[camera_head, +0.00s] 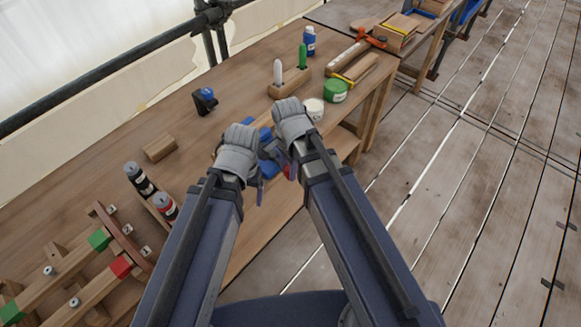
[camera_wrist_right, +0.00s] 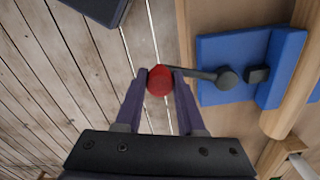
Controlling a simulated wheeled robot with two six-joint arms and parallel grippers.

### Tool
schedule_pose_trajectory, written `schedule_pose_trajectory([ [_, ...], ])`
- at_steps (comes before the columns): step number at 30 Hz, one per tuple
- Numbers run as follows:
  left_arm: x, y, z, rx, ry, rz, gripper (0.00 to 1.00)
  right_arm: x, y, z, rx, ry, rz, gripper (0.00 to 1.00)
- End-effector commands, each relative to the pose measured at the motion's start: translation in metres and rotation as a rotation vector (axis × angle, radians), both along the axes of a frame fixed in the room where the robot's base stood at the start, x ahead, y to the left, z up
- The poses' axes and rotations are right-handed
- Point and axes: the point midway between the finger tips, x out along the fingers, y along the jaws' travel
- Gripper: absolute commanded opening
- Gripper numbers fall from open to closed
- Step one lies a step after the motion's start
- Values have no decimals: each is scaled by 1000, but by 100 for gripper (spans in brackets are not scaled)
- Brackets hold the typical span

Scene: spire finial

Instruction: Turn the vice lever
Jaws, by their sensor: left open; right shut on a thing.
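The vice is blue (camera_wrist_right: 240,60) and fixed at the bench edge; in the head view a blue part of it (camera_head: 266,135) shows between my two arms, mostly hidden by them. Its dark lever (camera_wrist_right: 200,74) runs from a round pivot to a red knob (camera_wrist_right: 160,80). My right gripper (camera_wrist_right: 160,86) is shut on the red knob, one finger on each side. In the head view my right gripper (camera_head: 293,170) is at the vice, its fingers partly hidden by the arm. My left gripper (camera_head: 258,185) is open beside the vice, to the left of the right one.
The wooden bench (camera_head: 100,165) holds a wooden block (camera_head: 159,147), spray cans (camera_head: 139,179), a green tin (camera_head: 336,90) and a white tin (camera_head: 314,108). A wooden frame with green and red blocks (camera_head: 121,265) lies at lower left. The plank floor (camera_head: 470,200) is clear on the right.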

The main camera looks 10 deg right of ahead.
Motion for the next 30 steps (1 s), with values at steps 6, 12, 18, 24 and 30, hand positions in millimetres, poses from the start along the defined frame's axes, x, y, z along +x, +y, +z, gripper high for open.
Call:
schedule_pose_trajectory([
  [6, 0, 0, 0, 0, 0, 0, 87, -2, 1, 0, 3, 4, -1, 0],
  [12, 0, 0, 0, 0, 0, 0, 87, -2, 1, 0, 3, 4, 0, 48],
  [18, 0, 0, 0, 0, 0, 0, 87, -1, 0, 0, 1, 2, 0, 69],
  [24, 0, 0, 0, 0, 0, 0, 87, 0, 0, 0, 2, 1, 0, 69],
  [30, 0, 0, 6, 0, 0, 0, 87, 0, 0, 5, 1, 0, 0, 69],
])
